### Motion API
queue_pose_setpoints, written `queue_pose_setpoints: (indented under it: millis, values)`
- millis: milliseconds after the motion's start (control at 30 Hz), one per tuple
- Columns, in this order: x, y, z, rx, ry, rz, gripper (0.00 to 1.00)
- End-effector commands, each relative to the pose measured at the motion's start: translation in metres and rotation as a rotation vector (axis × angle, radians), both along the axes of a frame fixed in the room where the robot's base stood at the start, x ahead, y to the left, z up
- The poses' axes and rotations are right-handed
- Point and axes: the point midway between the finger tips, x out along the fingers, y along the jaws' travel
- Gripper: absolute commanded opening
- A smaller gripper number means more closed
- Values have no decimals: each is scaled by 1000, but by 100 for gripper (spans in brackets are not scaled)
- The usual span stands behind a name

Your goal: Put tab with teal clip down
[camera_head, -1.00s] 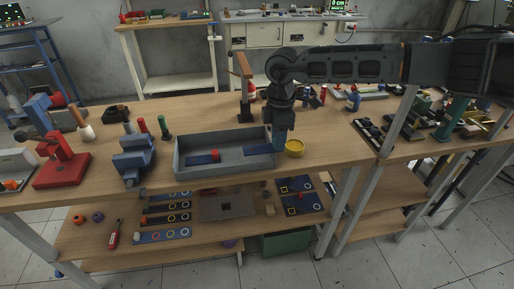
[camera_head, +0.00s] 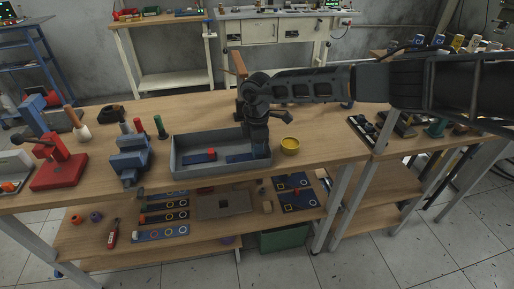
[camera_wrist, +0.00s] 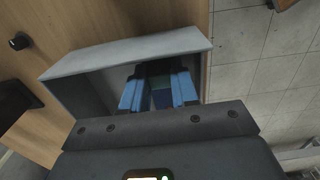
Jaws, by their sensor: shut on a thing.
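My gripper (camera_head: 262,152) is shut on a dark blue tab (camera_head: 238,157) at the right end of the grey tray (camera_head: 200,170). The tab appears to be inside the tray walls. I cannot tell whether it touches the tray floor. A blue tab with a red clip (camera_head: 211,152) lies in the left part of the tray. The grey tray wall (camera_wrist: 130,55) also shows in the wrist view.
A post with a wooden top (camera_head: 239,68) stands behind. The bench front is clear.

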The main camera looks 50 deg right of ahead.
Motion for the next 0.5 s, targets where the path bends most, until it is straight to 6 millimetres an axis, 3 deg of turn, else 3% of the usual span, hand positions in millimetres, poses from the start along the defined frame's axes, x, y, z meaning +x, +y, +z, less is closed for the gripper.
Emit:
queue_pose_setpoints:
  millis: [167,200,433,500]
  values:
    - [0,0,-3,1,1,0,0]
    - [0,0,-3,1,-1,0,30]
    - [0,0,-3,1,-1,0,53]
    - [0,0,-3,1,-1,0,54]
